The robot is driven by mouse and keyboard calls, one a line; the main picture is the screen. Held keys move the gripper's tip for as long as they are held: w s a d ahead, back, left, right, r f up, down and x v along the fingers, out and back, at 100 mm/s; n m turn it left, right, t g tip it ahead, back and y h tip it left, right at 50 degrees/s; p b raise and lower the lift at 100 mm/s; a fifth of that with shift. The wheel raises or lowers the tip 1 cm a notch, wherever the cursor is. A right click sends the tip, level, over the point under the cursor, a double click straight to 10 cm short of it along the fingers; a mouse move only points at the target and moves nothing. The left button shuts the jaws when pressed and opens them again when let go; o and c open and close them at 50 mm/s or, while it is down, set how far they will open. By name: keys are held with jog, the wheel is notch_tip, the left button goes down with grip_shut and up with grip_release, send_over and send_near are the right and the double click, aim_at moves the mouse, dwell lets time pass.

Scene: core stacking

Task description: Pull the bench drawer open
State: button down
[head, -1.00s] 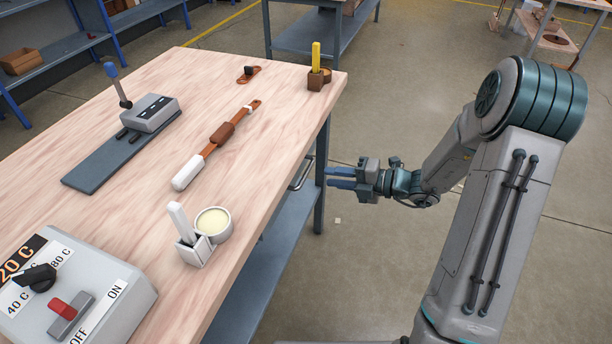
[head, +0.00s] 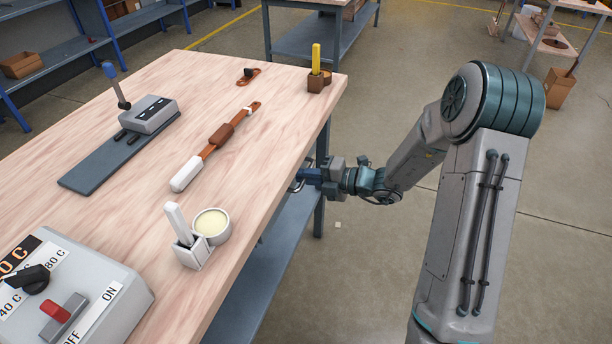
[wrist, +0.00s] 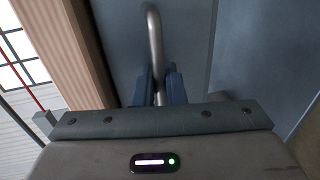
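The bench drawer's front is a blue-grey panel (wrist: 190,30) in the wrist view; in the head view the tabletop hides most of it. Its handle is a bent grey metal bar (wrist: 154,35), which shows between my fingers in the wrist view. My gripper (head: 304,174) is at the bench's right side, just below the tabletop edge. In the wrist view my gripper (wrist: 160,86) has its two blue fingers close against both sides of the bar, shut on it. No drawer opening shows beside the bench.
A blue bench leg (head: 319,215) is close below my gripper.

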jog(key=f+p+v, duration=0.2)
jog(key=p+v, duration=0.3)
jog(key=v, duration=0.6)
jog(key=d+f+p+v, duration=0.1)
jog(key=p+v, duration=0.4)
jog(key=v, duration=0.7)
jog(key=shift+s+f, duration=0.15)
jog(key=shift+f, duration=0.75)
jog(key=c, duration=1.6)
grip_release()
jog(key=shift+c, duration=0.2)
jog(key=v, duration=1.3)
jog(key=shift+d, duration=0.4)
jog(key=shift+a+r, duration=0.1)
